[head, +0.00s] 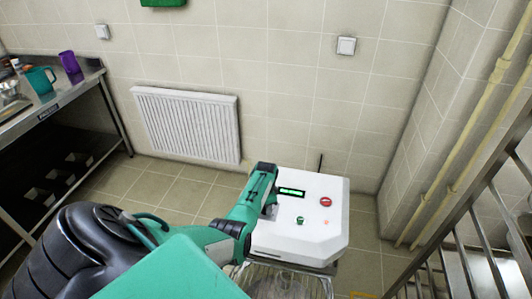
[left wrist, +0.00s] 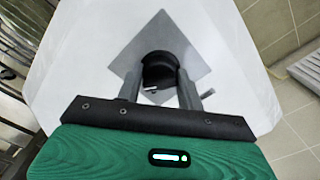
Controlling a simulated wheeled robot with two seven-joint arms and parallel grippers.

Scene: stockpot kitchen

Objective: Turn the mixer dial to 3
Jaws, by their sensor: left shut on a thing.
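The mixer (head: 325,225) is a white box with a small green-lit display (head: 291,191), a red button (head: 325,202) and a green button (head: 299,220) on top. My left gripper (head: 270,208) reaches its left side in the head view. In the left wrist view the black round dial (left wrist: 160,68) sits on a grey diamond-shaped plate (left wrist: 166,32) on the white housing. My left gripper (left wrist: 162,84) is shut on the dial, one finger on each side. A white mark shows on the dial's near edge. The dial's numbers cannot be read, and the dial is hidden in the head view. My right gripper is not in view.
A white radiator (head: 188,124) hangs on the tiled wall behind. A steel table (head: 62,92) with a teal jug (head: 40,80) and a purple cup (head: 69,62) stands at the left. A metal railing (head: 462,235) and yellow pipes (head: 468,135) are at the right.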

